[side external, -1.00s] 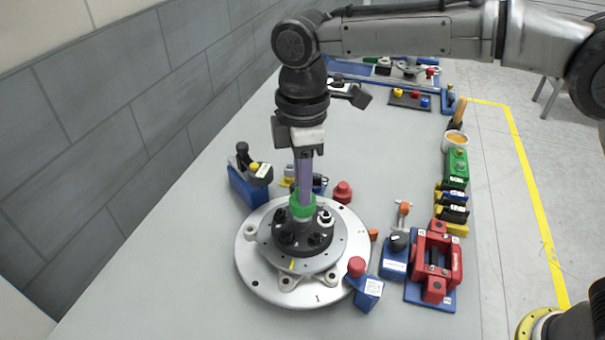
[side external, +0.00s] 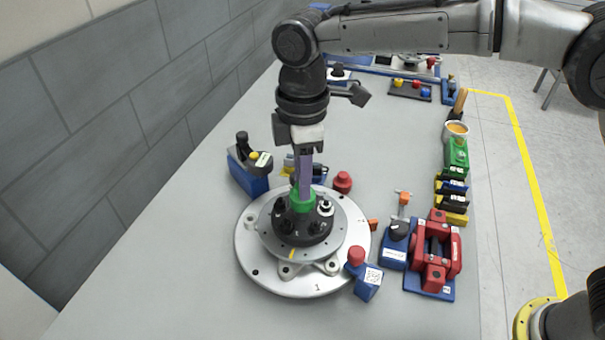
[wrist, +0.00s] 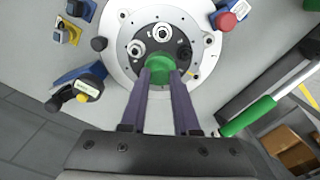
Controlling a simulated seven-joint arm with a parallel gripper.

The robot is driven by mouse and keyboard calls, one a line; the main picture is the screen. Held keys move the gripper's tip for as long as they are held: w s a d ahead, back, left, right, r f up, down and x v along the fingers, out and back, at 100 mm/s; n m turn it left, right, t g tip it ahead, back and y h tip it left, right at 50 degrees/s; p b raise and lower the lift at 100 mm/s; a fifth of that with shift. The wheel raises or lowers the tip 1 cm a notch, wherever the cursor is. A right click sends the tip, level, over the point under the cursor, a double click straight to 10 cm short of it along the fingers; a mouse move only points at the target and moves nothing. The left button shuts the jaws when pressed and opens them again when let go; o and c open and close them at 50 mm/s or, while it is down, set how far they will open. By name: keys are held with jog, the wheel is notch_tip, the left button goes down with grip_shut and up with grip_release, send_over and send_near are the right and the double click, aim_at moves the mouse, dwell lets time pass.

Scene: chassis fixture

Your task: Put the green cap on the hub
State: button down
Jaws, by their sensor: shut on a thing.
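The green cap (side external: 303,197) is between my gripper's fingertips (side external: 303,192), at the middle of the dark hub (side external: 302,224). The hub stands on the round silver chassis plate (side external: 265,270). In the wrist view the green cap (wrist: 187,64) shows between the ends of my two purple fingers (wrist: 170,78), over the centre of the hub (wrist: 162,35). My gripper points straight down and is shut on the cap. The cap's lower edge meets or nearly meets the hub top; I cannot tell whether it is seated.
A blue block with a black knob (side external: 247,165) stands left behind the plate. A red knob (side external: 342,182) is behind it. A blue block with a red button (side external: 365,275) and a red clamp (side external: 434,255) stand at the right. Grey table is clear at front left.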

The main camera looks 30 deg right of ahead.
jog(key=shift+f, duration=0.8)
dwell(0.6)
jog(key=c, duration=1)
grip_release()
jog(key=shift+o, duration=0.2)
jog(key=shift+r, duration=0.15)
jog(key=shift+r, duration=1.35)
jog(key=o, duration=0.6)
jog(key=shift+c, duration=0.2)
